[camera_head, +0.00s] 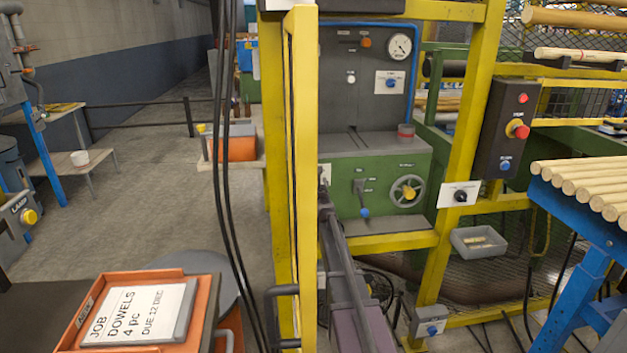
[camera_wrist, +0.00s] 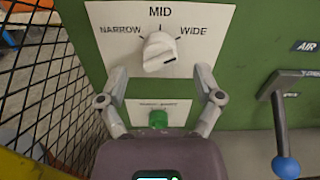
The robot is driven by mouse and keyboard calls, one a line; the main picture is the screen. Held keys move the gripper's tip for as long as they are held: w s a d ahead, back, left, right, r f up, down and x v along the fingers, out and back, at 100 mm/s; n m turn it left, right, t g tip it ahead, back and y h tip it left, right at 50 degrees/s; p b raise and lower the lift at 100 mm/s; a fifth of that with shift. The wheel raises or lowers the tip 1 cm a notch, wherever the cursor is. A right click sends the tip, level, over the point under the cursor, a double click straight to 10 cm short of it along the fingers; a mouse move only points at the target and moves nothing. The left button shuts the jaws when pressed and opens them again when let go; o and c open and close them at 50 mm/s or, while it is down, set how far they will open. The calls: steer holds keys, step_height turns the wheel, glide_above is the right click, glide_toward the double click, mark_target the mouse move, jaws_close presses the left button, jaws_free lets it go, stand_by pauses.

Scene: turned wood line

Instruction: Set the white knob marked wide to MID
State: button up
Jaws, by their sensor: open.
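The white knob (camera_wrist: 158,50) sits on a white plate (camera_wrist: 112,48) on a green panel in the wrist view. The plate reads NARROW at left, MID at top and WIDE at right. A short dark mark shows on the knob's right side, toward the WIDE side rather than up at MID. My gripper (camera_wrist: 160,73) is open, its fingertips to the left and right of the knob and a little below it, seemingly not touching it. In the head view the knob cannot be made out near the yellow post.
A green button (camera_wrist: 158,119) sits on a small plate below the knob. A blue-ended lever (camera_wrist: 285,166) stands at right, with an AIR label above. Black wire mesh (camera_wrist: 50,85) lies close at left. A yellow post (camera_head: 300,180) stands by my arm.

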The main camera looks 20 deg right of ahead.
steer(key=shift+x, duration=1.5)
steer(key=c, duration=1.2)
